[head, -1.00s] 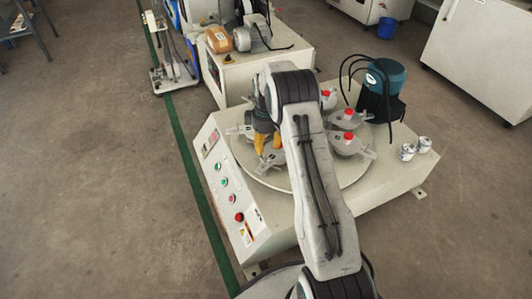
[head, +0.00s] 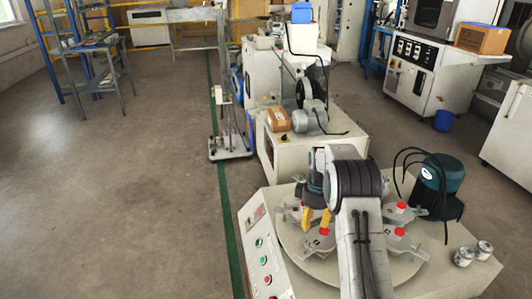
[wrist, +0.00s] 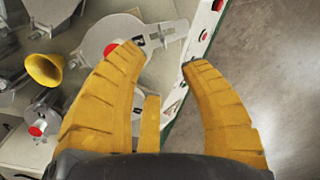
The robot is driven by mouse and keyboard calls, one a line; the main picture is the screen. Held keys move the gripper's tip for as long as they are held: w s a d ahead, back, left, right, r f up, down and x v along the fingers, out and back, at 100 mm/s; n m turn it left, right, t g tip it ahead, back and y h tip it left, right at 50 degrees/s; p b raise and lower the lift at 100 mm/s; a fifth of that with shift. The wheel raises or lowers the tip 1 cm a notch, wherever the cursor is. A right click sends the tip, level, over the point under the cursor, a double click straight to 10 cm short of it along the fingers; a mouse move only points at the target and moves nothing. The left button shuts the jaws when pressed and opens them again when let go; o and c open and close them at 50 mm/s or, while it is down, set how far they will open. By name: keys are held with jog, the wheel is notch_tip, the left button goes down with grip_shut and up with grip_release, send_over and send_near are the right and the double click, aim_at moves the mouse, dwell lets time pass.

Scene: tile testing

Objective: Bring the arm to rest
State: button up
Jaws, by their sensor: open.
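In the head view my gripper (head: 316,219) hangs at the end of my grey and black arm, over the machine's round plate (head: 297,252). A grey metal holder (wrist: 112,35) with a red knob lies beyond the left finger in the wrist view. I cannot tell whether the finger touches it. My arm covers part of the plate and the machine behind it.
The machine has a panel of buttons (head: 262,258) at its left. A teal motor (head: 441,180) and two small metal cans (head: 474,254) stand on its right. The floor (head: 120,200) at left is clear.

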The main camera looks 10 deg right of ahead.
jog(key=s+a+r+m+t+p, duration=0.15)
jog(key=s+r+p, duration=0.3)
jog(key=r, duration=0.65)
jog(key=s+a+r+p, duration=0.35)
jog(key=r+p, duration=0.25)
jog(key=r, duration=0.5)
jog(key=s+a+r+m+p, duration=0.15)
jog(key=s+r+p, duration=0.35)
jog(key=r, duration=0.5)
jog(key=s+a+r+m+t+p, duration=0.1)
jog(key=s+a+r+p, duration=0.1)
jog(key=s+r+p, duration=0.5)
jog(key=s+a+r+m+t+p, duration=0.1)
jog(key=s+a+r+p, duration=0.2)
jog(key=s+r+p, duration=0.5)
jog(key=s+r, duration=0.2)
jog(key=s, duration=0.4)
jog(key=shift+a+m, duration=0.2)
jog(key=shift+m, duration=0.2)
